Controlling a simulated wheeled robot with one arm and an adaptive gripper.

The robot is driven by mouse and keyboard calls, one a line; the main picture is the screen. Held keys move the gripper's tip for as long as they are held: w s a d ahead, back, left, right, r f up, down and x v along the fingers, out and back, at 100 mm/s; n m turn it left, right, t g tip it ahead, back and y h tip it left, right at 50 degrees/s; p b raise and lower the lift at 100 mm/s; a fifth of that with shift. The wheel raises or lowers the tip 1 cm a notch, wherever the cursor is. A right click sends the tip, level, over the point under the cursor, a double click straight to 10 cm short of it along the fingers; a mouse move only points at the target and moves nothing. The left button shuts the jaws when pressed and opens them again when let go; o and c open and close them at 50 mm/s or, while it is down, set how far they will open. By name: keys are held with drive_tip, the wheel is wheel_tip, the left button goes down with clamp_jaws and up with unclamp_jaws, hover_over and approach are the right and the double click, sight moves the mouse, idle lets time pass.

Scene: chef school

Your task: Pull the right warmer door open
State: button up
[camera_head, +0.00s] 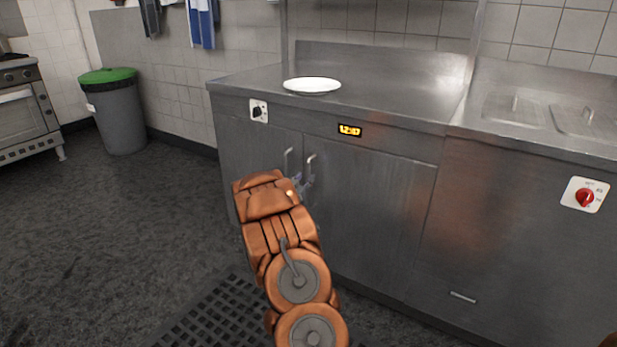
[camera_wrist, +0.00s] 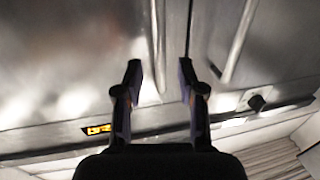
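The right warmer door (camera_head: 365,200) is a flat steel panel, shut flush with the cabinet front. Its upright bar handle (camera_head: 309,170) is at its left edge. In the wrist view, which is turned upside down, this handle (camera_wrist: 156,45) runs between my fingertips. I cannot see any contact.
The left door (camera_head: 262,150) is shut, with its handle (camera_head: 289,158) close beside the right one. A control knob (camera_head: 258,111) and a lit clock (camera_head: 350,130) are above. A white plate (camera_head: 312,85) sits on the counter. The floor at left is clear up to a green-lidded bin (camera_head: 120,118).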

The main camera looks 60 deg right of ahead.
sight(308, 175)
drive_tip(key=x, duration=0.3)
drive_tip(key=shift+d+f, duration=0.2)
drive_tip(key=shift+d, duration=0.05)
drive_tip(key=shift+w+d+r+b, duration=0.2)
drive_tip(key=shift+d+b, duration=0.1)
drive_tip(key=shift+d, duration=0.1)
drive_tip(key=shift+f, duration=0.1)
clamp_jaws()
